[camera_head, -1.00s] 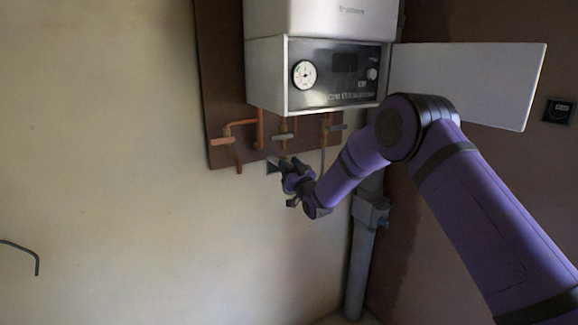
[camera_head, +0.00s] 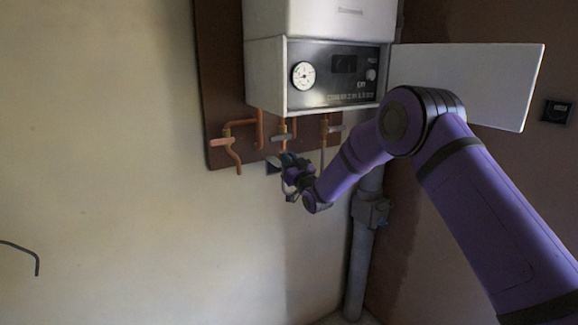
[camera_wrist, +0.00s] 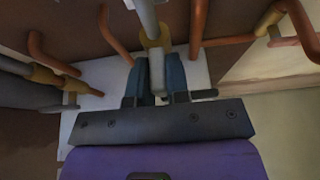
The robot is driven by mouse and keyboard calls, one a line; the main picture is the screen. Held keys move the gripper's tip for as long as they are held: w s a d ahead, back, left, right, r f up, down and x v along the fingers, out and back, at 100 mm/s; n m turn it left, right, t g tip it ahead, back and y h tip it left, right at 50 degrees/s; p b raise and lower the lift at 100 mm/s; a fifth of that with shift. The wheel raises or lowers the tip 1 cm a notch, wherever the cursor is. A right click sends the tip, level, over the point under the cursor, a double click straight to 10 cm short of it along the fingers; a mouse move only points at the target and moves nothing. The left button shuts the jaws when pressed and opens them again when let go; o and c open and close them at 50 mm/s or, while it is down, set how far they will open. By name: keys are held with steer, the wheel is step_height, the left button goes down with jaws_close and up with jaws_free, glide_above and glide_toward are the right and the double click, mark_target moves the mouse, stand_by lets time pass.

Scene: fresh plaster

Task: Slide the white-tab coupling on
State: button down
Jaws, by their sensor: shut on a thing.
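My gripper (camera_head: 287,161) is at the lower end of the middle pipe under the boiler. In the wrist view its two blue-grey fingers (camera_wrist: 157,78) are shut on a small pale piece, apparently the white-tab coupling (camera_wrist: 157,73), mostly hidden between them. A brass fitting (camera_wrist: 155,42) sits directly beyond the fingertips, in line with the held piece. I cannot tell whether the two touch or overlap. The coupling's white tab cannot be made out.
The boiler (camera_head: 310,75) hangs above, with an open white door (camera_head: 470,80). A grey waste pipe (camera_head: 359,270) runs down at right.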

steer(key=shift+r, duration=1.45)
steer(key=c, duration=1.1)
jaws_free()
steer(key=shift+w+a+f, duration=0.1)
steer(key=shift+w+a, duration=0.05)
steer(key=shift+f, duration=0.1)
steer(key=shift+s+d+f, duration=0.15)
steer(key=shift+s+d, duration=0.05)
steer(key=shift+s, duration=0.05)
steer(key=v, duration=1)
steer(key=shift+s, duration=0.1)
steer(key=shift+d, duration=0.1)
